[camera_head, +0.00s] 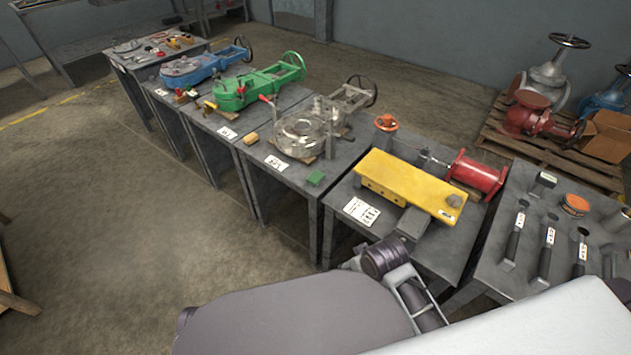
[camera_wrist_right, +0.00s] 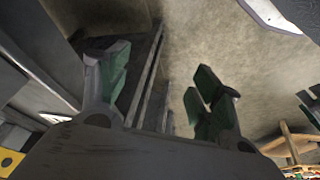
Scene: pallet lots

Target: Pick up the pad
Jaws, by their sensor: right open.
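A small flat green pad (camera_head: 316,178) lies on the grey table in the middle of the head view, near the front edge and right of a white label card. A small tan block (camera_head: 251,139) lies on the same row of tables, further left. In the right wrist view my right gripper (camera_wrist_right: 162,95) is open, its green-faced fingers apart with nothing between them. Floor and table legs show beyond it; the pad cannot be made out there. In the head view part of my arm shows at the table front, but its fingers cannot be made out. My left gripper is not in view.
A clear-grey valve (camera_head: 302,135) stands behind the pad. A yellow plate (camera_head: 410,184) and a red cylinder (camera_head: 475,174) occupy the table to the right. Green (camera_head: 255,88) and blue (camera_head: 190,68) valves stand further left. Floor in front of the tables is open.

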